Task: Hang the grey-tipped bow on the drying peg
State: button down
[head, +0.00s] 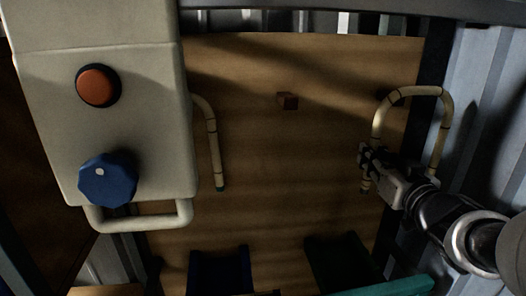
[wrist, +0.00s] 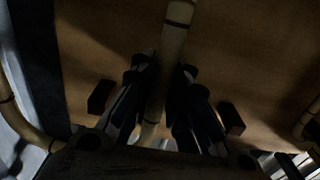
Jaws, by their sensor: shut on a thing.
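A pale rattan bow (head: 447,105), bent into a U with dark bands, stands at the right of the head view. My gripper (head: 368,168) is shut on its left leg, close to the lower end. That end looks dark greyish; its exact colour is hard to tell. In the wrist view the held leg (wrist: 177,40) runs up between my gripper's fingers (wrist: 160,100), and the bow's other leg curves along the left edge.
A cream box with an orange button (head: 97,85), a blue knob (head: 107,179) and a bar handle stands at left. A teal-tipped cane (head: 212,145) shows beside it. Dark bins (head: 220,270) line the bottom. The wooden board (head: 270,170) is clear mid-picture.

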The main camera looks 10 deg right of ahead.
jog(key=shift+w+a+f+b, duration=0.1)
jog(key=shift+w+f+b, duration=0.2)
jog(key=shift+w, duration=1.15)
jog(key=shift+w+a+f+b, duration=0.15)
jog(key=shift+w+b, duration=0.25)
jog(key=shift+w, duration=1)
jog(key=shift+w+f+b, duration=0.25)
jog(key=shift+w+b, duration=0.1)
jog(key=shift+w, duration=1.1)
jog(key=c, duration=1.5)
grip_release()
jog(key=shift+o, duration=0.2)
jog(key=shift+s, duration=0.15)
jog(key=s, duration=1.1)
jog(key=shift+s+d, duration=0.15)
jog(key=shift+s, duration=0.25)
jog(key=shift+s, duration=0.1)
